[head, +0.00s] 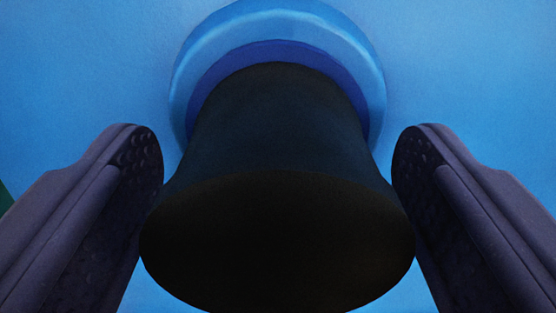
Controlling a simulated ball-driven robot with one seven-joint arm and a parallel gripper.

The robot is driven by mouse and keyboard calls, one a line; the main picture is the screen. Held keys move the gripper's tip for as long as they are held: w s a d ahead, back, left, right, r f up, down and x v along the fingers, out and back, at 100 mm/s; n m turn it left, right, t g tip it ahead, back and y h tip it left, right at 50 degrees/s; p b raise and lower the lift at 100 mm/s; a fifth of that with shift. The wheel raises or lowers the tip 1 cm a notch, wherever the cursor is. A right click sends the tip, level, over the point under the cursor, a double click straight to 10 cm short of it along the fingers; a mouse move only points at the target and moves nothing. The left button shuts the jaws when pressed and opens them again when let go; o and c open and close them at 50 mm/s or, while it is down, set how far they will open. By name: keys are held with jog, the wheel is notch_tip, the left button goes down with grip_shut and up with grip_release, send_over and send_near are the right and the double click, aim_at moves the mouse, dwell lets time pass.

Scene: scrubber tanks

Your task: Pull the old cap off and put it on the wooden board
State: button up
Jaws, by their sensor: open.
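The old cap (277,190) is a black, round, cylinder-like piece with its flat end toward me. It sits on a blue collar (278,22) that sticks out from a blue tank wall. My gripper (277,165) is open, with one dark padded finger on each side of the cap. The left finger's lower part appears close to the cap's near rim, and so does the right finger's. I cannot tell whether either finger touches it. The wooden board is not in view.
The blue tank wall (475,80) fills the background behind the cap and both fingers. A small dark green patch (5,198) shows at the left edge. No other obstacle is visible around the collar.

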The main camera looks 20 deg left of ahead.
aim_at(277, 278)
jog(key=c, duration=1.4)
jog(key=shift+s+f, duration=0.1)
jog(key=shift+f, duration=0.05)
jog(key=shift+s+b, duration=0.1)
jog(key=shift+b, duration=0.25)
jog(key=shift+b+v, duration=1.35)
jog(key=shift+v, duration=1.5)
